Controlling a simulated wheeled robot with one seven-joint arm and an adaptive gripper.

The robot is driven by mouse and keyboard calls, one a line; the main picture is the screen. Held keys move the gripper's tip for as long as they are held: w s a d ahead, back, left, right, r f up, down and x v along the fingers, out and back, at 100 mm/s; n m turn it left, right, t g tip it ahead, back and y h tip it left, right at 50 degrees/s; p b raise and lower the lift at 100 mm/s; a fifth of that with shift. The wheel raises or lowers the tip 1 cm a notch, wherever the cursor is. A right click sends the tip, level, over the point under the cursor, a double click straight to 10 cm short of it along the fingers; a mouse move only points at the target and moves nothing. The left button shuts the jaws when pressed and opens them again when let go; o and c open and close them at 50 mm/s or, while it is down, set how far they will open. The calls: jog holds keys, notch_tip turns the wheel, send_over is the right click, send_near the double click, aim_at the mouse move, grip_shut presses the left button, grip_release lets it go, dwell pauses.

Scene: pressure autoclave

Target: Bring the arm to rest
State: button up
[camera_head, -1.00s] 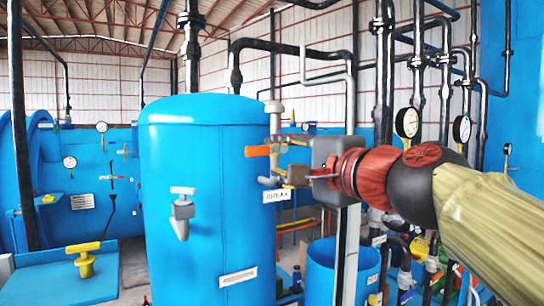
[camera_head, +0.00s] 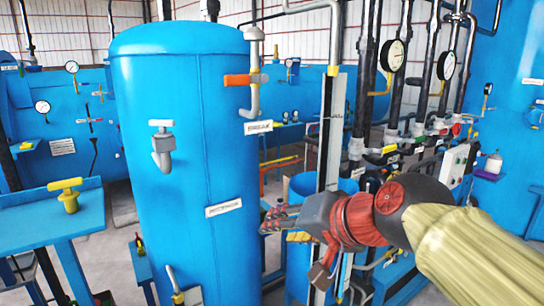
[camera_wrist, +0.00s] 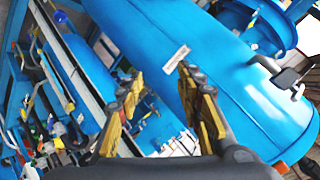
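My arm comes in from the lower right of the head view, in a pale yellow sleeve with red and dark joints. My gripper (camera_head: 272,219) is at its end, pointing left, in front of the lower right side of the tall blue tank (camera_head: 184,120). In the wrist view, the two yellow-padded fingers of my gripper (camera_wrist: 160,76) stand apart with nothing between them. The blue tank (camera_wrist: 245,85) lies behind and to the right of the fingers there. Whether the gripper touches the tank cannot be told from the head view.
An orange-handled valve (camera_head: 240,80) sits on the tank's right pipe, above my gripper. A blue table with a yellow valve (camera_head: 67,195) stands at the left. Gauges (camera_head: 392,56) and dark pipes fill the right. An open blue vessel (camera_head: 305,184) is behind my wrist.

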jog(key=s+d+f+n+g+h, duration=0.1)
jog(key=s+d+f+h, duration=0.2)
jog(key=s+d+f, duration=0.5)
jog(key=s+d+f+n+g+h, duration=0.1)
jog(key=s+d+f+g+h, duration=0.1)
jog(key=s+d+f, duration=0.6)
jog(key=shift+s+d+f+n+g+h, duration=0.35)
jog(key=shift+s+f+h, duration=0.3)
jog(key=shift+f, duration=2.7)
